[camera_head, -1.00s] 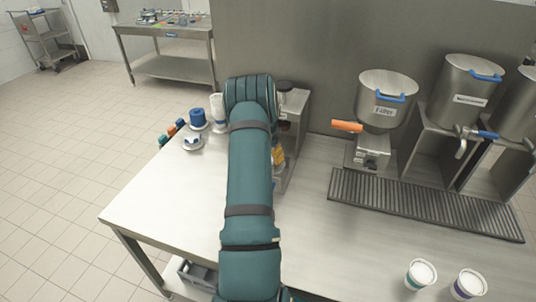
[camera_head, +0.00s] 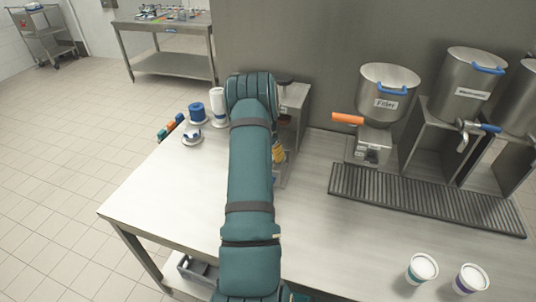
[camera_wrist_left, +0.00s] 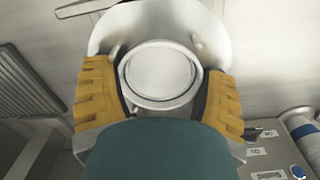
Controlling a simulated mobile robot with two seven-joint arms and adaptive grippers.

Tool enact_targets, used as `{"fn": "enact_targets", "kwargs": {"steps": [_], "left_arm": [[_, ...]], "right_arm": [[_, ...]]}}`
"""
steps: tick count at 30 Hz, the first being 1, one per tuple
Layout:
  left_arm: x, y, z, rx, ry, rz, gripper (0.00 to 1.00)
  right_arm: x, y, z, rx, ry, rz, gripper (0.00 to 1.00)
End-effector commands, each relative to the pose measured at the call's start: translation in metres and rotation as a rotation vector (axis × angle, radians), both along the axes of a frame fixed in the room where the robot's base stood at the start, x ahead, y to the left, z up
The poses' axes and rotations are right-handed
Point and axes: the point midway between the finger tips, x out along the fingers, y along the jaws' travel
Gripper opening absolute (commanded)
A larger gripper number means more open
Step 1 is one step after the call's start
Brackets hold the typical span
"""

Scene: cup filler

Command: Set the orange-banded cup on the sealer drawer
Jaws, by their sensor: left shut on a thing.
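My left gripper (camera_wrist_left: 160,92) has its yellow fingers on both sides of a white cup and is shut on it. The cup (camera_wrist_left: 160,73) shows from above as a pale round rim and top; its band is hidden. A pale, rounded plate-like part (camera_wrist_left: 205,30) lies around and beyond the cup; I cannot tell whether the cup touches it. In the head view, my left arm covers the cup and most of the grey sealer (camera_head: 296,100). Only a bit of the yellow fingers (camera_head: 279,153) shows beside the arm. My right gripper is out of view.
Two white cups, one with a teal band (camera_head: 422,269) and one with a purple band (camera_head: 471,279), stand at the front right. The filler (camera_head: 386,92) and a drip grate (camera_head: 425,200) are to the right.

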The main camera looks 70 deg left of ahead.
Motion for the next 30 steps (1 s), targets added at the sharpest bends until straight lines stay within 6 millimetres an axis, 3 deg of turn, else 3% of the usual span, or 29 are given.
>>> {"fn": "enact_targets", "kwargs": {"steps": [17,18,19,30], "left_arm": [[-0.001,-0.002,-0.008,-0.005,0.003,0.0,0.33],[-0.001,-0.002,-0.008,-0.006,0.003,0.0,0.91],[-0.001,-0.002,-0.008,-0.006,0.003,0.0,1.0],[0.0,0.0,0.003,-0.001,0.0,0.0,1.0]], "right_arm": [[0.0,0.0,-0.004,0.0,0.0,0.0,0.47],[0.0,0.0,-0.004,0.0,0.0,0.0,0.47],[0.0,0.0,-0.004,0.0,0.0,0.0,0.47],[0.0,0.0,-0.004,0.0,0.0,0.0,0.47]]}}
